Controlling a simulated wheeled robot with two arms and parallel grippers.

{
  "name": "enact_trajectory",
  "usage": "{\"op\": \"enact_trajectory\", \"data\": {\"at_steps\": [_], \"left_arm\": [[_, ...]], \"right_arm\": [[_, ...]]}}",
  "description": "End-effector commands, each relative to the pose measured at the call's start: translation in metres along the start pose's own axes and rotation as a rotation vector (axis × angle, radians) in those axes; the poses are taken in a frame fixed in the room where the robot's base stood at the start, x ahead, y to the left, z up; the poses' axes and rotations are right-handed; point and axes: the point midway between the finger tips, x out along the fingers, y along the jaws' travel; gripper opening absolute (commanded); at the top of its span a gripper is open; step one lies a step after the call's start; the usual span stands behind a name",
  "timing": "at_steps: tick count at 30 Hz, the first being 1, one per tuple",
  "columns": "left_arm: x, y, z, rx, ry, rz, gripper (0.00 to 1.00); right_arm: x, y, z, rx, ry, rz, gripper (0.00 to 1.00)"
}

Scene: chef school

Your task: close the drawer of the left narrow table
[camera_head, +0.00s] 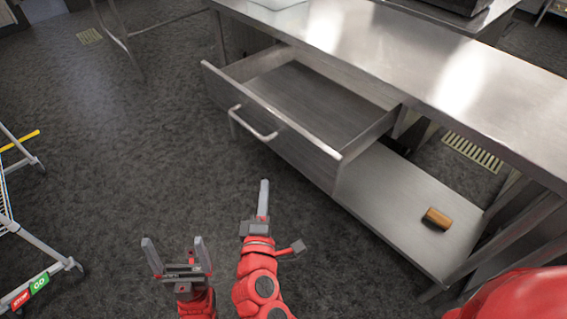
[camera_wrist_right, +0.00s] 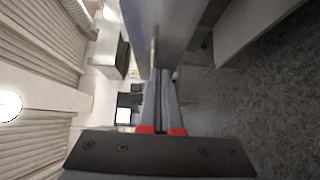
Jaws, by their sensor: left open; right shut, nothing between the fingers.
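The steel table (camera_head: 465,95) has its drawer (camera_head: 310,98) pulled out towards the lower left. The drawer is open and looks empty inside. Its front carries a bar handle (camera_head: 254,124). My right gripper (camera_head: 264,186) is shut and empty, with its fingers pointing up the picture, below the handle and apart from it in the head view. My left gripper (camera_head: 174,254) is open and empty, further left and lower, clear of the table. In the right wrist view the shut fingers (camera_wrist_right: 165,75) point at a grey panel (camera_wrist_right: 160,30), which may be the drawer front.
A low shelf (camera_head: 390,195) under the table holds a small brown and black object (camera_head: 437,218). A wheeled rack or cart (camera_head: 35,270) stands at the left edge. The dark floor (camera_head: 120,150) between the cart and the drawer is clear.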

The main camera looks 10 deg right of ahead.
Motion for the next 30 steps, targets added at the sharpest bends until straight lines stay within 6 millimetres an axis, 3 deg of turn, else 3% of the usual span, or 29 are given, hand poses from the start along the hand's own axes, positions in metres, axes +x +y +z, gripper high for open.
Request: {"op": "enact_trajectory", "data": {"at_steps": [5,16,24,30], "left_arm": [[0.004,0.000,-0.001,0.000,0.000,0.000,0.97],[0.010,-0.001,-0.002,0.000,0.000,0.000,0.97],[0.016,-0.001,-0.003,0.000,0.000,0.000,0.97],[0.016,-0.001,-0.003,0.000,0.000,0.000,0.97]], "right_arm": [[0.022,0.001,0.003,0.000,-0.010,-0.005,0.00],[0.100,0.002,0.002,0.002,-0.004,0.000,0.00],[0.123,0.000,0.026,-0.001,-0.003,-0.003,0.00],[0.127,-0.001,0.029,0.000,0.001,-0.002,0.00]]}}
